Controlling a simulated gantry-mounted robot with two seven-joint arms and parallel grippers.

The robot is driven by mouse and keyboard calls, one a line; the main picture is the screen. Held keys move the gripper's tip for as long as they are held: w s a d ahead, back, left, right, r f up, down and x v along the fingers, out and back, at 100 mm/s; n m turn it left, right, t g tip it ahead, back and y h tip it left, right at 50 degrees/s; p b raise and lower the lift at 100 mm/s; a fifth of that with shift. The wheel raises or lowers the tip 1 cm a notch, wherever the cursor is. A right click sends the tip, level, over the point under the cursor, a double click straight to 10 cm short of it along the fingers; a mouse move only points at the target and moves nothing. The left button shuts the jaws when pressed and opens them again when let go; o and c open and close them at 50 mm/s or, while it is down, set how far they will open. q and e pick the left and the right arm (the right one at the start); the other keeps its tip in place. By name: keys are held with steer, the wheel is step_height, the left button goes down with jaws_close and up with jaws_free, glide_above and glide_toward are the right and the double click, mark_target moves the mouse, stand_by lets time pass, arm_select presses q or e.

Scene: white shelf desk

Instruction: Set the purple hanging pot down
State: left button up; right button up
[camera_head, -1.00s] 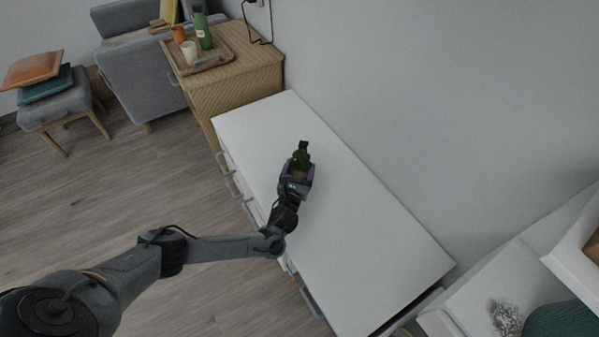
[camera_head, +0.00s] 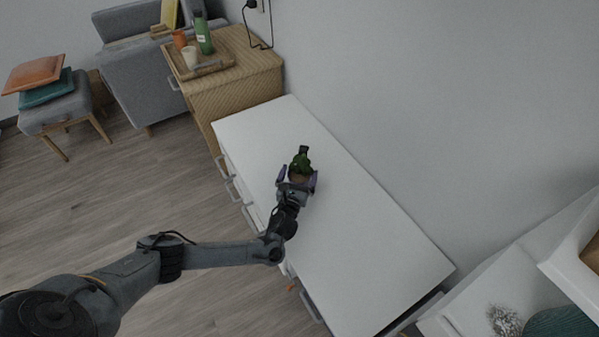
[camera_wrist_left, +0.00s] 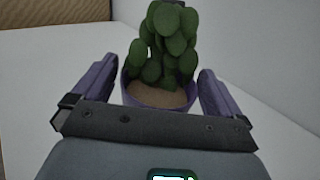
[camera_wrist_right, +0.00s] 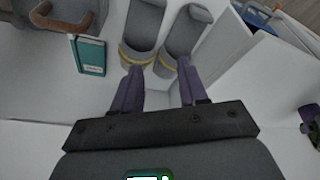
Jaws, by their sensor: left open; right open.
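The purple hanging pot (camera_wrist_left: 160,103) holds a green cactus-like plant (camera_wrist_left: 167,45) and brown soil. It stands upright on the white desk top, towards its far end; the plant also shows in the head view (camera_head: 300,163). My left gripper (camera_head: 299,177) is open, with one purple finger on each side of the pot; it also shows in the left wrist view (camera_wrist_left: 158,85). Whether the fingers touch the pot is hard to tell. My right gripper (camera_wrist_right: 159,72) is open and empty in the right wrist view, and is outside the head view.
The white desk top (camera_head: 355,235) is clear nearer me. A wall runs along its right side. A wooden cabinet with a tray (camera_head: 205,66) stands beyond it. In the right wrist view, grey slippers (camera_wrist_right: 143,35) and a teal book (camera_wrist_right: 91,56) lie ahead of the right gripper.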

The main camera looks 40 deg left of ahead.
arm_select(q)
steer(key=p+v, duration=0.5)
steer(key=v, duration=0.5)
steer(key=shift+s+d, duration=0.25)
steer(key=shift+s, duration=0.35)
